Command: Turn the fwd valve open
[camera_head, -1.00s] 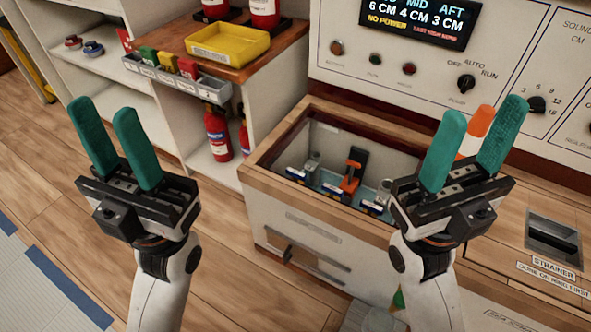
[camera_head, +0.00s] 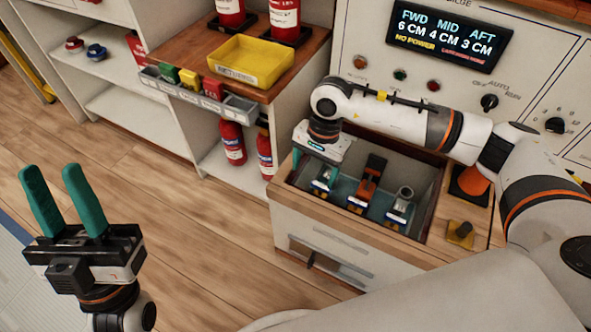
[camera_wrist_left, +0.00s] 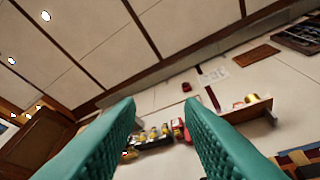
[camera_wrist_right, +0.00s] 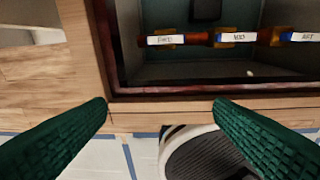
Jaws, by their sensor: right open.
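The open valve box (camera_head: 300,205) sits in the wooden counter. The fwd valve (camera_head: 323,180) is at its left end, with the mid valve (camera_head: 364,190) and aft valve (camera_head: 400,208) to its right. In the right wrist view the FWD label (camera_wrist_right: 166,40) is at the upper middle, near MID and AFT labels. My left gripper (camera_head: 52,170) is open and empty, over the floor.
A display panel (camera_head: 449,36) reads FWD 6, MID 4, AFT 3 CM and NO POWER. A yellow tray (camera_head: 250,62) stands on the shelf unit left of the box. Fire extinguishers (camera_head: 232,142) stand below. A yellow-based knob (camera_head: 461,233) is right of the box.

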